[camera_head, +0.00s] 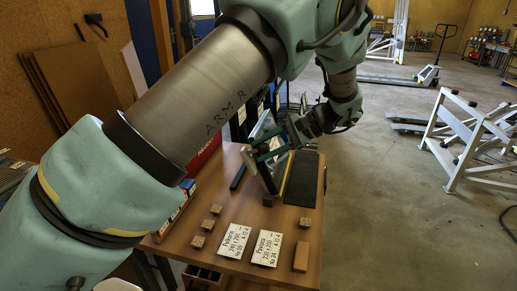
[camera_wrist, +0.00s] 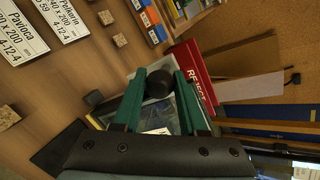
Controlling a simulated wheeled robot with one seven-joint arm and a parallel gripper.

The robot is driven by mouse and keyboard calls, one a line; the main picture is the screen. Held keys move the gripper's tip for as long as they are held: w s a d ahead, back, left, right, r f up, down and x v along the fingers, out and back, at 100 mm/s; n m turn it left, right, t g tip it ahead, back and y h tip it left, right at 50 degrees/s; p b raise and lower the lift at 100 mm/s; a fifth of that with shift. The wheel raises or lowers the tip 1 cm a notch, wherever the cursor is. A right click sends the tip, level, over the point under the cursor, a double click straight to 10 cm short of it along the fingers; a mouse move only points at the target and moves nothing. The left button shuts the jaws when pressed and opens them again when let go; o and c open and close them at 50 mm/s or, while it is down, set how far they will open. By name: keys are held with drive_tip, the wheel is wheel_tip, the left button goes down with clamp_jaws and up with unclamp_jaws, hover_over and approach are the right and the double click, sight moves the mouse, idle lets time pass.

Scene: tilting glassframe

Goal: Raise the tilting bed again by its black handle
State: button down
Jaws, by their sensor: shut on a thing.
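My gripper (camera_head: 262,156) is over the far part of the wooden table, its green fingers at the tilting bed (camera_head: 267,172). The bed stands at a slant there, and my arm and fingers cover part of it. In the wrist view my gripper (camera_wrist: 160,77) has its two green fingers on either side of the round black handle (camera_wrist: 158,84), shut on it. Glass of the bed (camera_wrist: 164,112) shows between the fingers, behind the handle. The handle cannot be made out in the head view, and the bed's exact angle is hard to tell.
Two white label plates (camera_head: 235,241) (camera_head: 266,248) and several small wooden blocks (camera_head: 197,242) lie on the table's near half. A black mat (camera_head: 302,180) lies right of the bed. A red box (camera_wrist: 191,66) marked REJECT stands close beside my fingers. White racks (camera_head: 462,145) stand farther right.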

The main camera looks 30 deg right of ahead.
drive_tip(key=shift+t+y, duration=0.4)
drive_tip(key=shift+y, duration=0.2)
drive_tip(key=shift+s+d+f, duration=0.1)
drive_tip(key=shift+s+d, duration=1.45)
drive_tip(key=shift+d, duration=0.15)
drive_tip(key=shift+s, duration=0.1)
drive_tip(key=c, duration=0.8)
unclamp_jaws()
drive_tip(key=shift+d+f, duration=0.1)
drive_tip(key=shift+o, duration=0.2)
drive_tip(key=b+v, duration=0.3)
drive_tip(key=v, duration=0.7)
drive_tip(key=shift+s+d+r+b, duration=0.2)
drive_tip(key=shift+d+r+b, duration=0.05)
drive_tip(key=shift+b, duration=0.05)
